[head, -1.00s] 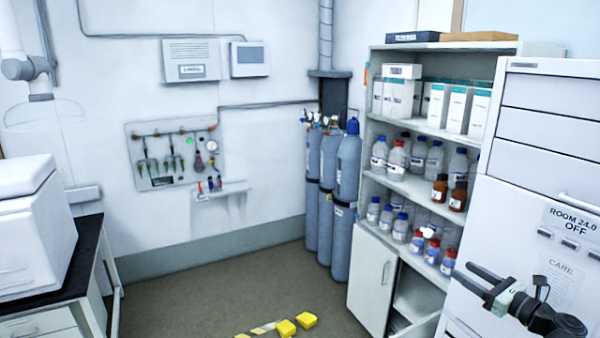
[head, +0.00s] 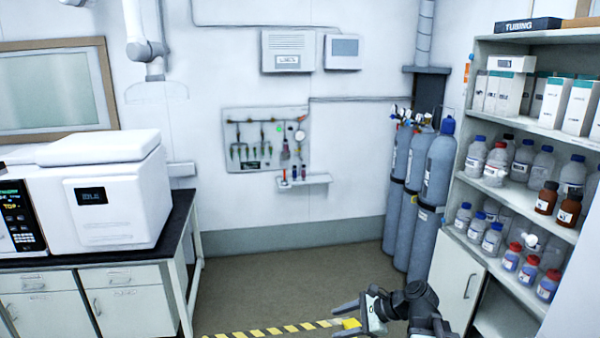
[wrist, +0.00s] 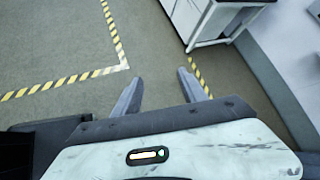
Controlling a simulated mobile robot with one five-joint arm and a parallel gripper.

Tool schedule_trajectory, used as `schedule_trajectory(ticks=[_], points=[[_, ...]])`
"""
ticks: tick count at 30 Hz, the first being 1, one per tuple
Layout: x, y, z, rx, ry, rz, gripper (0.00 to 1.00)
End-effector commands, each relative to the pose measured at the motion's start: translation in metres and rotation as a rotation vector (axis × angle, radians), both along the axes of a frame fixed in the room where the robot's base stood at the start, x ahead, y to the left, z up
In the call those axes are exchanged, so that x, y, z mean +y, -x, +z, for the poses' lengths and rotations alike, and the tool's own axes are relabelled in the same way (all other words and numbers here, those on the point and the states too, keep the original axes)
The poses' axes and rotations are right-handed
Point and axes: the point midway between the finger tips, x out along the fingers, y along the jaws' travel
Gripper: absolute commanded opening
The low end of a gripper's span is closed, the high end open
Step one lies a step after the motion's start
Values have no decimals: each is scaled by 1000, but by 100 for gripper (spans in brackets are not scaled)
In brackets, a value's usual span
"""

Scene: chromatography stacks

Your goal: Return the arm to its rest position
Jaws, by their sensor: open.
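My gripper (head: 352,316) shows at the bottom of the head view, right of the middle, with my dark arm behind it. In the wrist view its two grey fingers (wrist: 160,92) stand apart with only floor between them. The gripper is open and empty. Part of my arm is cut off by the bottom edge of the head view.
A shelf of bottles and boxes (head: 490,215) stands at the right, beside several gas cylinders (head: 435,180). A black-topped bench (head: 185,215) with a white instrument (head: 110,195) is at the left. Yellow-black tape (head: 270,330) marks the floor. The floor between is clear.

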Motion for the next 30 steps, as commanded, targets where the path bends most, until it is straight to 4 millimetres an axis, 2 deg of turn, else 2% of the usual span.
schedule_trajectory(ticks=[1, 4, 7, 9, 12, 16, 21, 30], points=[[23, 10, -21, -26, 92, 109, 50], [47, 32, -57, -101, 310, 358, 50], [45, 48, -83, -175, 522, 610, 50], [24, 56, -94, -214, 660, 778, 50], [-15, 62, -101, -242, 814, 993, 50], [-45, 67, -103, -275, 913, 1231, 50], [-46, 69, -103, -332, 911, 1367, 50], [-46, 69, -103, -336, 910, 1370, 50]])
